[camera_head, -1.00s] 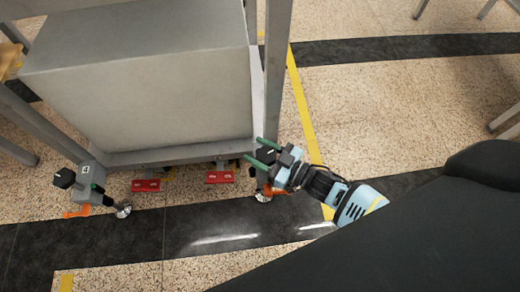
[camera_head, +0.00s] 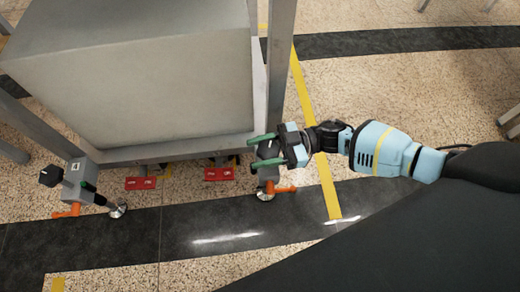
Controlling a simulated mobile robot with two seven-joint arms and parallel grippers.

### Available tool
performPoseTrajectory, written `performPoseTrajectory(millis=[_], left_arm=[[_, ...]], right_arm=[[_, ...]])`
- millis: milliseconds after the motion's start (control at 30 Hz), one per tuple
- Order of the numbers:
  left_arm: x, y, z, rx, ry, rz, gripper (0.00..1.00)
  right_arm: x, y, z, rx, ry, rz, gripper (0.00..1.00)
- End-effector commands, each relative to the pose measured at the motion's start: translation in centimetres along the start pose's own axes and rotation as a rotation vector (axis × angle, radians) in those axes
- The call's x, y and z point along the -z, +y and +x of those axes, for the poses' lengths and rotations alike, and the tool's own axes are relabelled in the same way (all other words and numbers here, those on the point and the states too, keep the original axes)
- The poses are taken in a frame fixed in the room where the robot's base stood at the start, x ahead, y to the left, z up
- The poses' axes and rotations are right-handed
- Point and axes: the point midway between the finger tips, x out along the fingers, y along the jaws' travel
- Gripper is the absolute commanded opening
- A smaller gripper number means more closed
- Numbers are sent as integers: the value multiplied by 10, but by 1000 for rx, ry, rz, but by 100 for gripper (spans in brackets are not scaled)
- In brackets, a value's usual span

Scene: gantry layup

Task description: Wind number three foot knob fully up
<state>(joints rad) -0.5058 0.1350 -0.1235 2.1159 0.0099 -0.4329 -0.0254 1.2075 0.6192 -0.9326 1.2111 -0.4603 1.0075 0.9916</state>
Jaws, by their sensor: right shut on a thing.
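My right gripper (camera_head: 254,154) reaches in from the right at the frame's near right corner. Its two green fingers are shut on a black foot knob (camera_head: 268,149) with a white mark, one finger on each side. Below the knob are the foot's grey body (camera_head: 267,175), an orange lever (camera_head: 286,189) and a round metal pad (camera_head: 265,196) at the floor. No number shows on this foot; the gripper partly covers it. Another foot (camera_head: 79,175) at the left corner has its own black knob (camera_head: 51,176), and its number label is small. My left gripper is not in view.
A large grey block (camera_head: 140,90) sits in the metal frame (camera_head: 278,70). Two red tags (camera_head: 140,183) (camera_head: 219,174) hang under the front edge. A yellow floor line (camera_head: 322,180) runs by my right wrist. Speckled floor to the right is open.

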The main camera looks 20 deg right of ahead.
Motion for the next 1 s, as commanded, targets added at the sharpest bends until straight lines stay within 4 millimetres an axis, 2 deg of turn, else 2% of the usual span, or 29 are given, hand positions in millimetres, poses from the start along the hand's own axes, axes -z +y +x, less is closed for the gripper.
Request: performPoseTrajectory(millis=[667, 700, 867, 1000], left_arm=[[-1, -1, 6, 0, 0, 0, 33], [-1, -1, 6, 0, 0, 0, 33], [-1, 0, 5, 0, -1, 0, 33], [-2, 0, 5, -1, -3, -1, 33]], right_arm=[[0, -2, 0, 67, 0, 1, 26], [0, -2, 0, 67, 0, 1, 50], [0, -2, 0, 67, 0, 0, 71], [0, -1, 0, 66, 0, 0, 71]])
